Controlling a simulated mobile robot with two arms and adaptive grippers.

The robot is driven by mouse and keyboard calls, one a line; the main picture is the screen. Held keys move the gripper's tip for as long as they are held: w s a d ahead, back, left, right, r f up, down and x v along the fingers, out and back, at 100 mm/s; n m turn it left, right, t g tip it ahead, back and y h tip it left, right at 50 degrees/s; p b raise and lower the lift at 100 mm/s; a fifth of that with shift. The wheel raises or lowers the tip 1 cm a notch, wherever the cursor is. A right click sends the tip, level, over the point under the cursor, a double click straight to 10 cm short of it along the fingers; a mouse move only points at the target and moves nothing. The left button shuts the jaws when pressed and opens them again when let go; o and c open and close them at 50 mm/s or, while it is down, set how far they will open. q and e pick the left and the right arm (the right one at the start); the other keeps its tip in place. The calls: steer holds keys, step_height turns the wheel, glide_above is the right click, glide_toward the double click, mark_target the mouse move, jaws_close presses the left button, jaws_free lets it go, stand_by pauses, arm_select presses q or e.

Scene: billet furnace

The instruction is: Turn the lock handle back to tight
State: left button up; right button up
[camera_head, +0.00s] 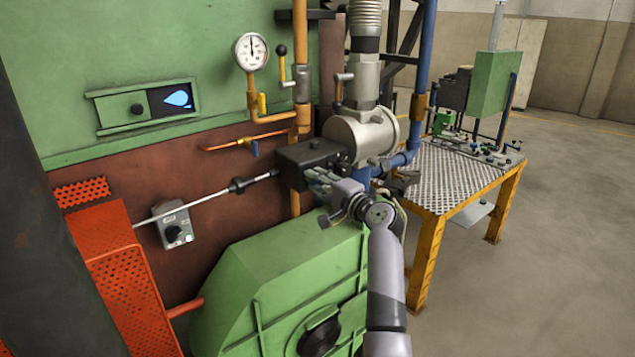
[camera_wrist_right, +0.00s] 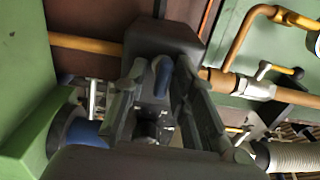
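My right gripper (camera_head: 325,180) reaches up from the bottom of the head view to the front of the dark box (camera_head: 298,155) beside the grey valve body. In the right wrist view, my right gripper (camera_wrist_right: 158,80) has its fingers on either side of a short dark-blue, rounded handle (camera_wrist_right: 162,76), which looks like the lock handle, at the dark box (camera_wrist_right: 165,40). Whether the fingers touch it cannot be told. In the head view the gripper hides this handle. My left gripper is not in view.
A thin rod (camera_head: 208,200) runs left from the box. Orange pipes (camera_head: 271,118) with a gauge (camera_head: 251,51) stand behind, and the grey valve body (camera_head: 358,135) is close by. A green housing (camera_head: 275,275) lies below. A metal-topped table (camera_head: 450,180) stands at right, with open floor beyond.

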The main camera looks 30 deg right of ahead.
steer(key=shift+o, duration=0.2)
steer(key=s, duration=1.2)
steer(key=shift+d, duration=0.4)
steer(key=shift+f, duration=0.1)
